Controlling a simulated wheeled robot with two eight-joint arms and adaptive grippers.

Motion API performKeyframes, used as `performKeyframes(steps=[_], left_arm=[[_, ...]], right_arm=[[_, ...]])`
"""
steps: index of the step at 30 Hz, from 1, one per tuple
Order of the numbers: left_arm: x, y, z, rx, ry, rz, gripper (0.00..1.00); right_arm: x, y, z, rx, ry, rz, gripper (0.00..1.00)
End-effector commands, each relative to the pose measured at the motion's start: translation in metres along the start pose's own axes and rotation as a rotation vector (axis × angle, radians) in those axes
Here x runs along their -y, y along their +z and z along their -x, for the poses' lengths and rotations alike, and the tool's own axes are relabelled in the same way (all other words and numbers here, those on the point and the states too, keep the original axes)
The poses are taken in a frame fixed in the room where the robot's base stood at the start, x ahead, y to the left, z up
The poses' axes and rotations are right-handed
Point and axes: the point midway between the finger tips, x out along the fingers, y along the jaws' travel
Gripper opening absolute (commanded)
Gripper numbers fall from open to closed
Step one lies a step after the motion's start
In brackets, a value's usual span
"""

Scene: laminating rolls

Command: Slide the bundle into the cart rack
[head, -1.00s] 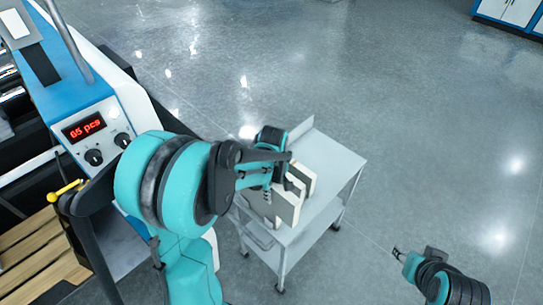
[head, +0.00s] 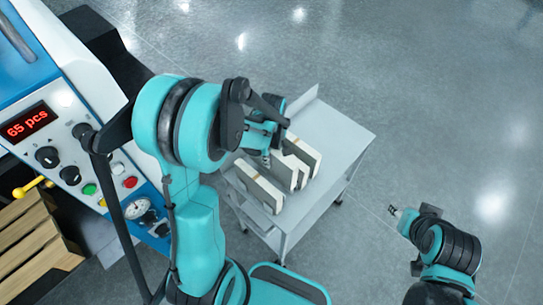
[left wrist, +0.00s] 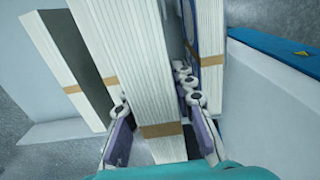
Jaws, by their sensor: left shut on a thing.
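My left gripper (head: 268,157) is shut on a white paper bundle (left wrist: 140,75) with a brown band; the fingers lie on both of its sides. In the head view this appears to be the middle bundle (head: 286,173), partly hidden by the gripper. It is over the top of the grey cart (head: 340,135), close between other banded bundles. One bundle stands in front (head: 258,186) and another behind (head: 304,155). I cannot tell whether its lower edge touches the cart. My right gripper (head: 394,210) is small and apart from the cart, at the lower right; its opening is unclear.
A blue and white machine (head: 70,120) with a red "65 pcs" display stands at the left. Slatted wood (head: 30,235) lies below it. The cart has an upright panel (head: 302,108) at its far side. Its right part is bare, and the floor beyond is clear.

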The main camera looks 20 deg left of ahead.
Motion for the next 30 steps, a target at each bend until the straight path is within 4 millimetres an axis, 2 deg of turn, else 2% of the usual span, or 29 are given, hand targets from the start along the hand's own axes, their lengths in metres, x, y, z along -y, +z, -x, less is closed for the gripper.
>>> performKeyframes(steps=[30], left_arm=[[0.0, 0.0, -0.072, 0.0, 0.0, 0.0, 0.0]], right_arm=[[0.0, 0.029, -0.041, 0.0, 0.0, 0.0, 0.4]])
